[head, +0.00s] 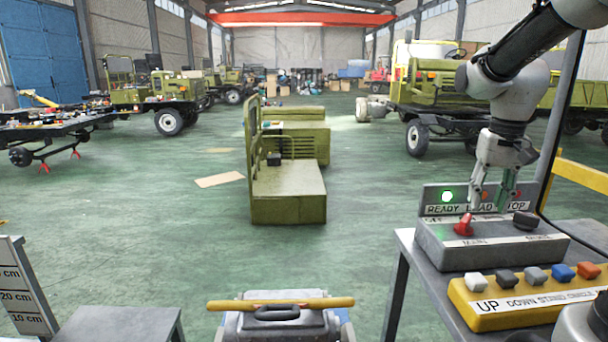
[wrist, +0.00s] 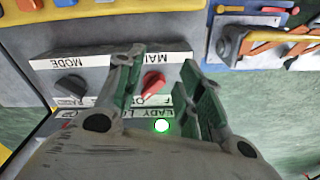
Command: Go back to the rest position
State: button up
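My gripper (head: 489,206) hangs over the grey control box (head: 490,252) on the right-hand table. Its two green-padded fingers stand apart in the wrist view (wrist: 160,65), with nothing held between them. The red MAIN knob (head: 464,225) is just in front of the fingertips in the head view. In the wrist view the red knob (wrist: 153,85) shows in the gap between the fingers; I cannot tell whether they touch it. The black MODE knob (head: 525,221) sits to its right. A green lamp (head: 447,196) is lit above the READY label.
A yellow button box (head: 500,313) with several coloured buttons lies in front of the control box. A dark post and a yellow rail (head: 582,180) stand close on the right. An olive cab part (head: 288,195) stands on the green floor ahead. Open floor lies left of the table.

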jog(key=s+a+r+n+t, duration=0.1)
jog(key=s+a+n+t, duration=0.2)
jog(key=s, duration=1.2)
jog(key=shift+s+a+t, duration=0.3)
jog(key=shift+s+t, duration=0.1)
dwell(0.8)
jog(key=shift+s, duration=0.1)
